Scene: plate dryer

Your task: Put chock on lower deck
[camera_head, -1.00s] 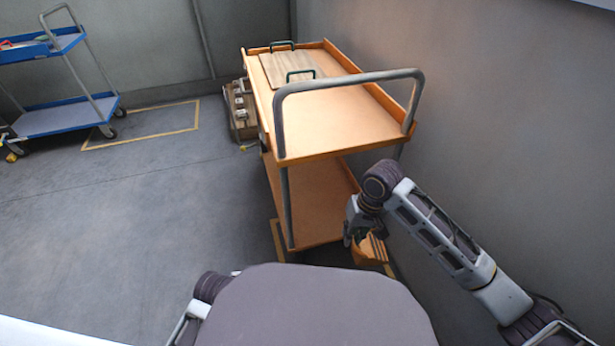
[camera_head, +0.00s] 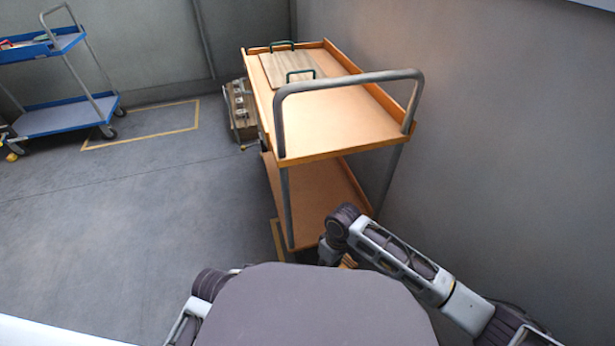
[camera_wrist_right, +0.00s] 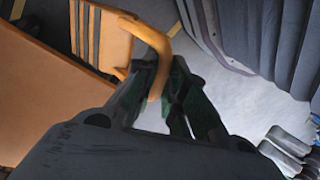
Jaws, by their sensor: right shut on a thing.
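My right gripper (camera_wrist_right: 163,78) is shut on the handle of the chock (camera_wrist_right: 88,38), an orange block with dark stripes, in the right wrist view. In the head view the right gripper (camera_head: 327,252) is at the near end of the orange cart, and only a small piece of the chock (camera_head: 349,261) shows behind my body. The cart's lower deck (camera_head: 308,195) is a bare orange shelf. An orange surface (camera_wrist_right: 40,85), which looks like this deck, lies beside the chock in the wrist view. My left gripper is not in view.
The upper deck (camera_head: 330,115) carries a wooden board with dark handles (camera_head: 287,69). Cart posts and a tall grey push handle (camera_head: 345,78) frame the near end. A wall stands close on the right. A crate (camera_head: 240,108) and a blue cart (camera_head: 70,118) stand further left.

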